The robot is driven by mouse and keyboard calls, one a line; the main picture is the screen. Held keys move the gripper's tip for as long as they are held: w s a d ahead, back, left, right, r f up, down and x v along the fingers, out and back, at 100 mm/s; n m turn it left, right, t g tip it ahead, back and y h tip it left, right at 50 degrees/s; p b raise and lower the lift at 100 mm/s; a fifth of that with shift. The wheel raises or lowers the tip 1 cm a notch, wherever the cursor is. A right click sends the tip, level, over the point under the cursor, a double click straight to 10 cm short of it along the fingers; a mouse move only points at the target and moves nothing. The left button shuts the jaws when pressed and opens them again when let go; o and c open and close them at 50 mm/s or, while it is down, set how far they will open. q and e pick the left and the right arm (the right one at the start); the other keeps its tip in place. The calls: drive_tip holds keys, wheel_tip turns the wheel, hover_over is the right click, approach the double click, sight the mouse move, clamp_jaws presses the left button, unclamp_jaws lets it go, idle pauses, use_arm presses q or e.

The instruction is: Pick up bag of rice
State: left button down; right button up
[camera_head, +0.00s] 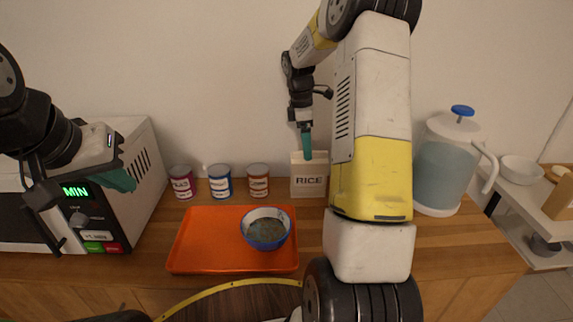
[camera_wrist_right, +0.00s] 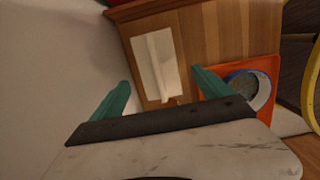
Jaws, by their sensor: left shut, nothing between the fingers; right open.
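The bag of rice (camera_head: 309,182) is a white, upright package marked RICE, standing at the back of the wooden counter near the wall. My right gripper (camera_head: 306,145) reaches down over it from above in the head view; its teal fingers overlap the bag's top edge. In the right wrist view, the bag (camera_wrist_right: 150,70) is seen from above, between and beyond the two spread fingers of the right gripper (camera_wrist_right: 162,92). That gripper is open and empty. My left gripper (camera_head: 120,180) is shut and empty, in front of the microwave at the left.
Several spice cans, including a blue one (camera_head: 220,183), line the wall left of the bag. An orange tray (camera_head: 195,245) holds a blue bowl (camera_head: 266,230). A microwave (camera_head: 140,160) stands left, a water pitcher (camera_head: 447,165) right. My right arm hides some counter.

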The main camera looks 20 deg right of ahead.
sight(309, 163)
drive_tip(key=f, duration=0.2)
drive_tip(key=d+f, duration=0.1)
drive_tip(key=f, duration=0.4)
drive_tip(key=shift+d+f, duration=0.15)
drive_tip(key=shift+f, duration=0.2)
drive_tip(key=shift+c, duration=0.4)
drive_tip(key=c, duration=1.8)
drive_tip(key=shift+r, duration=0.1)
clamp_jaws()
drive_tip(key=shift+r, duration=0.1)
